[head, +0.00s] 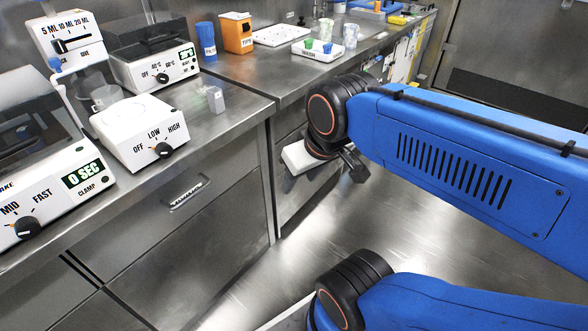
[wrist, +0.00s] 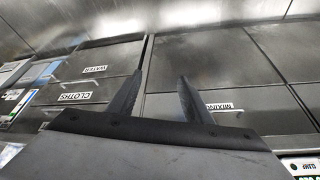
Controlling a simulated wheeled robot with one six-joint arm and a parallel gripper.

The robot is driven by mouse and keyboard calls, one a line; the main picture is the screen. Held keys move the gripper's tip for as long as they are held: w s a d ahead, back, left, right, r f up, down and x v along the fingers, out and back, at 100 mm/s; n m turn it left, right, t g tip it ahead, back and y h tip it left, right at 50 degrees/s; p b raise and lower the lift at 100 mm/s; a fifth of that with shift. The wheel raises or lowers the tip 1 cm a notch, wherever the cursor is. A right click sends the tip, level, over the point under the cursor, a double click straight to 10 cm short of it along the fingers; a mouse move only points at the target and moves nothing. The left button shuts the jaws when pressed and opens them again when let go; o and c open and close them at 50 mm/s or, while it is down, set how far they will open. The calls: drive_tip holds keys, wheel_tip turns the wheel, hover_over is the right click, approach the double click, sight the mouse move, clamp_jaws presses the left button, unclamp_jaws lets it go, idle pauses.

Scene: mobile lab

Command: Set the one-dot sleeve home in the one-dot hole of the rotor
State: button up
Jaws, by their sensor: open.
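My gripper (wrist: 160,78) is open and empty in the wrist view, its two dark fingers apart in front of drawer fronts. In the head view my gripper (head: 353,165) hangs off the front of the counter, partly hidden by my arm. I cannot make out a one-dot sleeve in either view. No rotor or dotted hole shows. A machine with a clear dark lid, a MID–FAST knob and a green 0 SEC display (head: 83,174) stands at the left edge. Its inside cannot be made out.
The steel counter (head: 225,130) holds a LOW–HIGH device (head: 135,130), a small clear block (head: 215,99), a dispenser (head: 70,42) and a lidded heater (head: 160,70). Farther back are an orange box (head: 237,32), a white WASH tray (head: 319,55) and cups. Open floor (head: 330,215) lies below my gripper.

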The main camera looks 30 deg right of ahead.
drive_tip(key=w+a+r+n+g, duration=0.2)
drive_tip(key=w+r+n, duration=0.8)
drive_tip(key=w+r, duration=0.65)
wheel_tip(320, 180, up, 12)
drive_tip(key=n+g, duration=0.3)
drive_tip(key=n, duration=0.8)
hover_over(216, 101)
drive_tip(key=w, duration=0.1)
drive_tip(key=shift+n, duration=0.3)
drive_tip(key=shift+w+d+f, duration=0.1)
drive_tip(key=shift+w+f, duration=0.05)
drive_tip(key=shift+f, duration=2.7)
drive_tip(key=shift+w+d+f, duration=0.1)
drive_tip(key=shift+f, duration=2.75)
drive_tip(key=shift+w+d+f, duration=0.1)
drive_tip(key=shift+w+f, duration=0.05)
drive_tip(key=shift+f, duration=2.7)
clamp_jaws()
